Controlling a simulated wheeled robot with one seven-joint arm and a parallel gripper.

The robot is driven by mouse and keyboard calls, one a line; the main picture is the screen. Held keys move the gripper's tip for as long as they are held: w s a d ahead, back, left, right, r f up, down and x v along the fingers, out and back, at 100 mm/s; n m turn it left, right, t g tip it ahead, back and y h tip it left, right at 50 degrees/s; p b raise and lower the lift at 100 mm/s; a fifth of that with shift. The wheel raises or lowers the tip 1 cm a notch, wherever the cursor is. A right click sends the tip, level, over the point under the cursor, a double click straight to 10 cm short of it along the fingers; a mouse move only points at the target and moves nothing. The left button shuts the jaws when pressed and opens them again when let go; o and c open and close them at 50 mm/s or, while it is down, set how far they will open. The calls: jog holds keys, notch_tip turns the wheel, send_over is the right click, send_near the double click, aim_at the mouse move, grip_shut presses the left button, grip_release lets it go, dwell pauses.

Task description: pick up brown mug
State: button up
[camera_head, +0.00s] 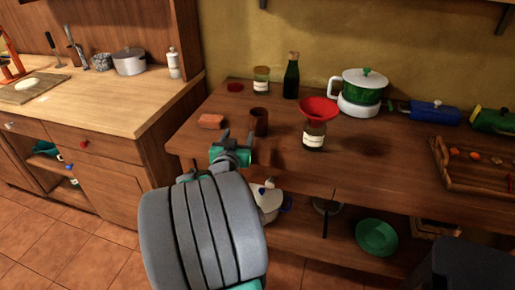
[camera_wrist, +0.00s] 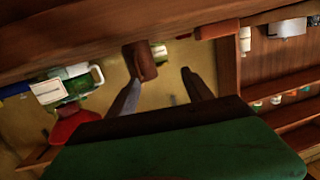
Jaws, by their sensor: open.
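The brown mug (camera_head: 259,121) stands upright on the wooden counter, just beyond and slightly right of my gripper (camera_head: 238,138) in the head view. My gripper is open and empty, with its two fingers apart. In the wrist view, which looks turned over, the brown mug (camera_wrist: 141,64) appears beyond the fingertips of my gripper (camera_wrist: 161,76), lined up nearer the left finger. The left fingertip overlaps the mug's lower edge in the picture; I cannot tell whether they touch.
A reddish block (camera_head: 211,121) lies left of the mug. A jar with a red funnel (camera_head: 318,112) stands to its right. A green-and-white pot (camera_head: 362,88) is farther right. The counter's front edge is close.

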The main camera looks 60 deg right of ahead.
aim_at(255, 129)
jog(key=shift+h, duration=0.8)
jog(key=s+d, duration=0.1)
jog(key=s, duration=0.1)
jog(key=s+d+f, duration=0.1)
jog(key=shift+s+d+f, duration=0.1)
jog(key=shift+s+d, duration=0.3)
jog(key=x, duration=0.7)
jog(key=shift+w+d+f+p, duration=0.1)
jog(key=shift+w+d+p, duration=0.05)
jog(key=shift+w+p, duration=0.15)
jog(key=shift+c, duration=0.3)
grip_shut()
